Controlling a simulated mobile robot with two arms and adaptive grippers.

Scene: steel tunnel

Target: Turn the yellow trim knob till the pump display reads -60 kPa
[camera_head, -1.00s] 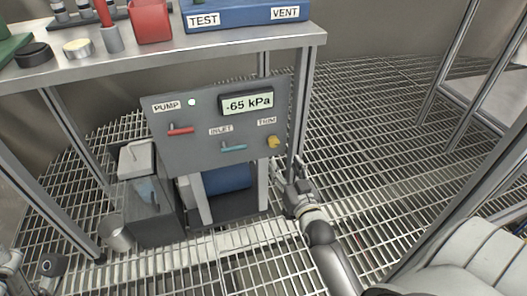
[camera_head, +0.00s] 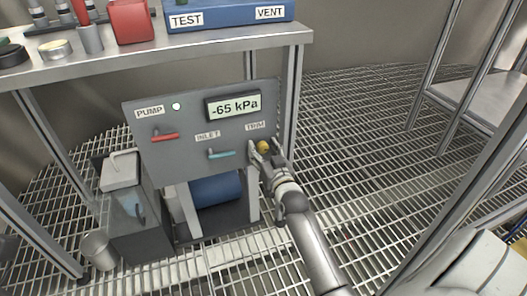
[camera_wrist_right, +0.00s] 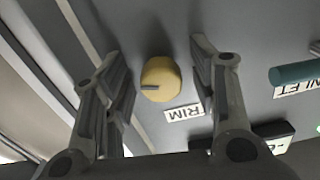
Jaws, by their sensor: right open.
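The yellow trim knob (camera_head: 263,147) sits at the lower right of the grey pump panel (camera_head: 180,165), below the TRIM label. The pump display (camera_head: 234,106) reads -65 kPa. My right gripper (camera_head: 262,150) is at the knob, its fingers open. In the right wrist view the knob (camera_wrist_right: 160,79) lies between the two spread fingers (camera_wrist_right: 160,85), with a gap on each side; a dark pointer mark shows on its face. My left gripper is not in view.
A red PUMP lever (camera_head: 165,137) and a teal INLET lever (camera_head: 221,154) are on the same panel, left of the knob. The bench top (camera_head: 200,48) overhangs above. Grating floor to the right is clear.

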